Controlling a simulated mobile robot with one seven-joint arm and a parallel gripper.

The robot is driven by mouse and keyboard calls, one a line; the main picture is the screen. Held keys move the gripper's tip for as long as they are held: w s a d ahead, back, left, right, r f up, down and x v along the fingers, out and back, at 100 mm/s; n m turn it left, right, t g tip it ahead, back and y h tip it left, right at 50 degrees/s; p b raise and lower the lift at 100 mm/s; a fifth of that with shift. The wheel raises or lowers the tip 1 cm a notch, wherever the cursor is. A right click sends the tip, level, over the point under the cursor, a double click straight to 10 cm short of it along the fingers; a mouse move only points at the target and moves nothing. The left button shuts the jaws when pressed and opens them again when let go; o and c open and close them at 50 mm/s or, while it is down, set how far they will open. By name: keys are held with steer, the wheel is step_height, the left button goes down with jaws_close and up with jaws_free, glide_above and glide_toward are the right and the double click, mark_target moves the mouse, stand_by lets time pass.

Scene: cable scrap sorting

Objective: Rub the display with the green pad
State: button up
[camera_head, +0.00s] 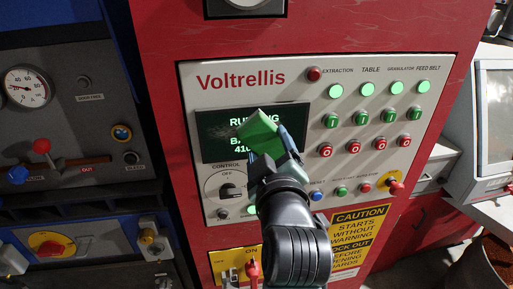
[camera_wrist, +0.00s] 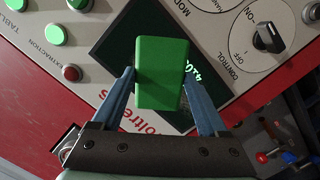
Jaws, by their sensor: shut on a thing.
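The display (camera_head: 217,148) is a dark screen with green lettering on the grey Voltrellis panel. A greyish smudge shows on its left part in the head view. My gripper (camera_head: 275,143) is shut on the green pad (camera_head: 258,132), which is in front of the display and hides its middle and right part. In the wrist view the pad (camera_wrist: 159,72) sits between the two blue fingers, with the display (camera_wrist: 117,52) behind it. I cannot tell whether the pad touches the screen.
The control knob (camera_head: 232,191) is just below the display. Green and red buttons (camera_head: 325,151) fill the panel's right side. A red emergency-type knob (camera_head: 392,183) on yellow stands at lower right. A gauge panel (camera_head: 60,110) is at left.

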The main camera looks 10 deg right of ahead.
steer(key=shift+d, duration=2)
steer(key=shift+a+p, duration=0.5)
steer(key=shift+a, duration=6.7)
steer(key=shift+s, duration=0.1)
steer(key=shift+s, duration=2.8)
steer(key=shift+s, duration=0.15)
steer(key=shift+s+p, duration=0.3)
steer(key=shift+s, duration=1.1)
